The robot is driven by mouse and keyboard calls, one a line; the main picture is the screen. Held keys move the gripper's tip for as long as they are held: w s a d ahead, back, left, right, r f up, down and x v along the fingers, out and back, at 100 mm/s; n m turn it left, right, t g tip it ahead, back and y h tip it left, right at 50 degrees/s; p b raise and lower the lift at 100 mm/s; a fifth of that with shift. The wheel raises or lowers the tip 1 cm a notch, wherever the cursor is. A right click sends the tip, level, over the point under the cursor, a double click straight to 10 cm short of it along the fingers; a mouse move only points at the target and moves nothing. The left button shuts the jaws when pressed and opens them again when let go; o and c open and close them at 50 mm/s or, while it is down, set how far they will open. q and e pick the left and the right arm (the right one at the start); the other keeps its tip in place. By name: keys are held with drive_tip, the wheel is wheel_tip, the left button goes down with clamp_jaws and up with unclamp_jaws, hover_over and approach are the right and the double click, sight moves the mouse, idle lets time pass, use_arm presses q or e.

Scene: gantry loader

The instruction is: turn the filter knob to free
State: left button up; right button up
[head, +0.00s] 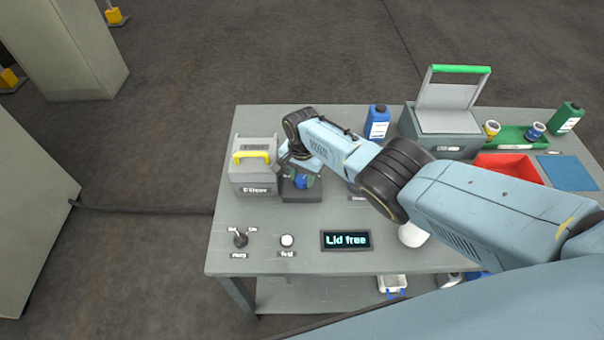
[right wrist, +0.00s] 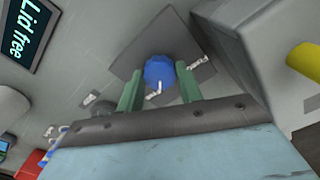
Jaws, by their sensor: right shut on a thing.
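The filter knob (right wrist: 159,71) is blue and sits on a dark square plate (right wrist: 128,62) beside the grey filter box. A white pointer mark and small white labels show around it. Their wording is too small to read. My right gripper (right wrist: 160,88) has its two green fingers on either side of the knob and is shut on it. In the head view, my right gripper (head: 299,172) reaches down over the dark block, and the blue knob (head: 301,182) is mostly hidden under it. My left gripper is not in view.
The grey filter box (head: 253,177) with a yellow handle stands just left of the knob. A display (head: 346,240) reads "Lid free". A black switch (head: 240,240) and a white button (head: 287,241) are at the front. A grey lidded box (head: 440,130) stands at the back.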

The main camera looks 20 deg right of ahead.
sight(303, 178)
drive_tip(key=shift+w+d+r+m, duration=0.1)
drive_tip(key=shift+m, duration=0.5)
drive_tip(key=o, duration=1)
drive_tip(key=shift+r+p, duration=3.65)
drive_tip(key=shift+r, duration=3)
